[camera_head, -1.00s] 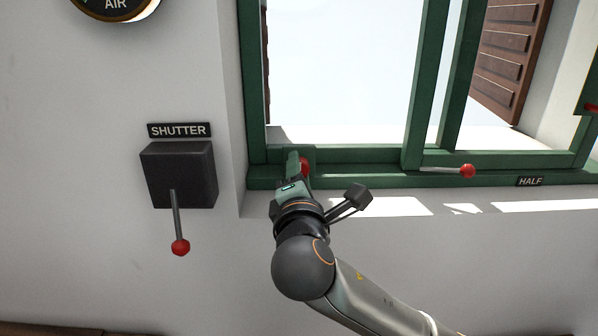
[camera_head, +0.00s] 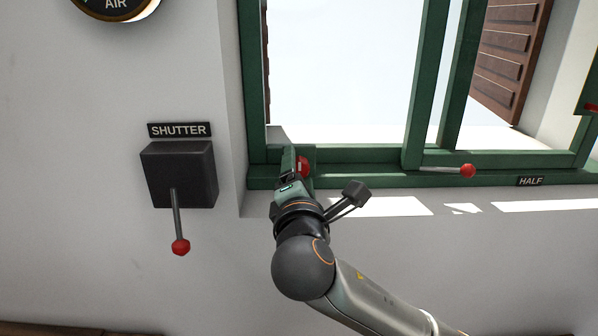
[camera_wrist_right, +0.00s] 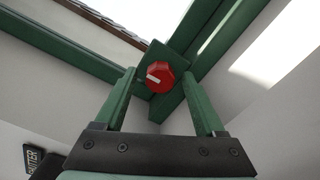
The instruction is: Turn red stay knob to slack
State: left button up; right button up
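The red stay knob (camera_head: 303,167) sits on a green plate at the lower left corner of the green window frame. In the right wrist view the knob (camera_wrist_right: 160,77) is faceted, with a white mark pointing left. My right gripper (camera_head: 294,163) is at the knob. In the wrist view its two green fingers (camera_wrist_right: 159,74) stand apart on either side of the knob, with a gap visible on each side. One finger hides part of the knob in the head view. My left gripper is not in view.
A black SHUTTER box (camera_head: 180,165) with a red-tipped lever (camera_head: 180,247) is on the wall to the left. Another red-ended lever (camera_head: 467,171) lies along the sill near a HALF label (camera_head: 530,181). A dial (camera_head: 115,6) is at the top left.

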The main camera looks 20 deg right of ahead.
jog(key=b+v, duration=0.1)
jog(key=v, duration=1.1)
jog(key=shift+s+b, duration=0.25)
jog(key=shift+b, duration=0.05)
jog(key=shift+a, duration=0.1)
